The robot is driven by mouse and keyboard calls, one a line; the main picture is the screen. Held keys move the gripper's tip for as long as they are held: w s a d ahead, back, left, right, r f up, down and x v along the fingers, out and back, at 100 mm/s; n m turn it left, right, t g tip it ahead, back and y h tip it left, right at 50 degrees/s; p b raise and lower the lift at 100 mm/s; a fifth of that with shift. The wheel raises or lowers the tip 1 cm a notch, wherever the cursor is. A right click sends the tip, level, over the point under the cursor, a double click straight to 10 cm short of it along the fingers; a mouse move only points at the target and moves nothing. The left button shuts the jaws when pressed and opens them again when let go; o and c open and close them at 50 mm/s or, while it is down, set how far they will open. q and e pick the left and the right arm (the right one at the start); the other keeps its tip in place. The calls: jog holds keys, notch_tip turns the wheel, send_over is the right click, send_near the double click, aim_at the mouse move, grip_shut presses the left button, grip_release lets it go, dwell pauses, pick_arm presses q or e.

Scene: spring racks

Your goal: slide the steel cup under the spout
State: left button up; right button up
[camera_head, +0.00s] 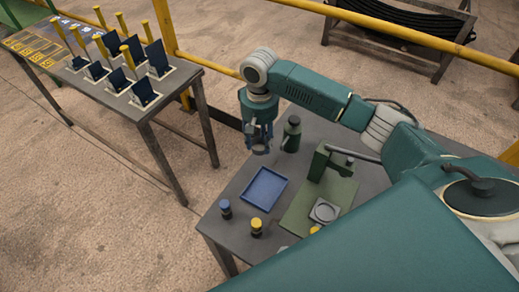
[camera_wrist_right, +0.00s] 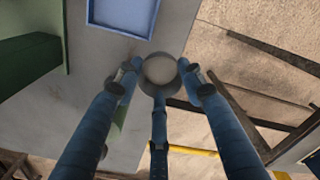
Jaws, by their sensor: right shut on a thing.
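My right gripper (camera_head: 258,138) points down over the far left edge of the table and is shut on the steel cup (camera_head: 260,149). In the right wrist view the round cup (camera_wrist_right: 159,72) sits between the fingertips, its pale inside showing. I cannot tell whether its base touches the table. My left gripper is not in view.
A blue tray (camera_head: 263,188) lies between the cup and the front jars. A dark green bottle (camera_head: 291,135) stands close right of the gripper. A blue-capped jar (camera_head: 225,209) and a yellow-capped jar (camera_head: 256,227) stand in front. A rack table (camera_head: 170,85) is at left.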

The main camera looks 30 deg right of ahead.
aim_at(259, 148)
jog(key=shift+f, duration=2.7)
jog(key=shift+a+f+p, duration=0.1)
jog(key=shift+p, duration=0.2)
jog(key=o, duration=1)
jog(key=shift+o, duration=0.2)
notch_tip(259, 148, up, 12)
jog(key=b, duration=0.1)
